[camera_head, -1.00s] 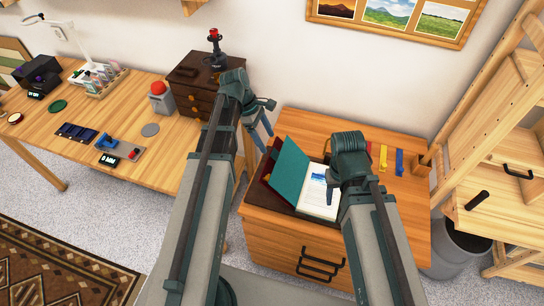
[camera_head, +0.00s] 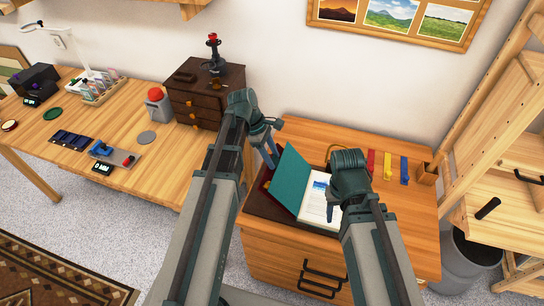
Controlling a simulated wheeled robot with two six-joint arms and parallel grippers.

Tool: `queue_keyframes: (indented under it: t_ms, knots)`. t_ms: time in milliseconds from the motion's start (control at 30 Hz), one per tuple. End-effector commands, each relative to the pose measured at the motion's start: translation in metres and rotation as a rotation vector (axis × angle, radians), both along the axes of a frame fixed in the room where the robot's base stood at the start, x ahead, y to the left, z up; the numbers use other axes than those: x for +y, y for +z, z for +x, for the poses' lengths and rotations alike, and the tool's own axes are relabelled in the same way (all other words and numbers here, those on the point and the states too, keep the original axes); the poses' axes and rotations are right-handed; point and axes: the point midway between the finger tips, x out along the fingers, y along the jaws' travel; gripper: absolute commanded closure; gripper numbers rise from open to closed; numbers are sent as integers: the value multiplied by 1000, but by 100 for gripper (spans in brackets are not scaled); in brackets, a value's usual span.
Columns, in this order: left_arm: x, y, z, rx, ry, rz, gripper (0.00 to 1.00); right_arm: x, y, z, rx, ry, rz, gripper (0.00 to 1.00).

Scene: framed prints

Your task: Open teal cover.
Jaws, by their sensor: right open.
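The teal cover (camera_head: 287,183) stands tilted up at a steep angle along the left side of a book. The white printed page (camera_head: 316,192) shows to its right. My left gripper (camera_head: 268,150) is just behind and left of the cover's upper edge. I cannot tell whether it touches the cover, or how far its jaws are apart. My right gripper (camera_head: 331,207) is open and points down over the right part of the page. The wrist hides part of the book's right side.
The book lies in a dark tray (camera_head: 263,207) on a wooden drawer cabinet (camera_head: 285,250). Red, yellow and blue strips (camera_head: 403,170) lie to the right. A desk with a dark drawer box (camera_head: 207,98) is at the left. A wooden rack (camera_head: 500,130) stands at the right.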

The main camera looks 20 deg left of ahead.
Motion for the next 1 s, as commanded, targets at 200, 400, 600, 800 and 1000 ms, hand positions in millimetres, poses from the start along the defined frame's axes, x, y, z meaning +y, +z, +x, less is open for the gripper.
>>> queue_keyframes:
  t_ms: [200,400,600,800,1000]
  knots:
    - [0,0,0,0,0,0,100,0,0,0,0,0,0,50]
    - [0,0,0,0,0,0,100,0,0,0,0,0,0,50]
    - [0,0,0,0,0,0,100,0,0,0,0,0,0,50]
    - [0,0,0,0,0,0,100,0,0,0,0,0,0,50]
    - [0,0,0,0,0,0,100,0,0,0,0,0,0,50]
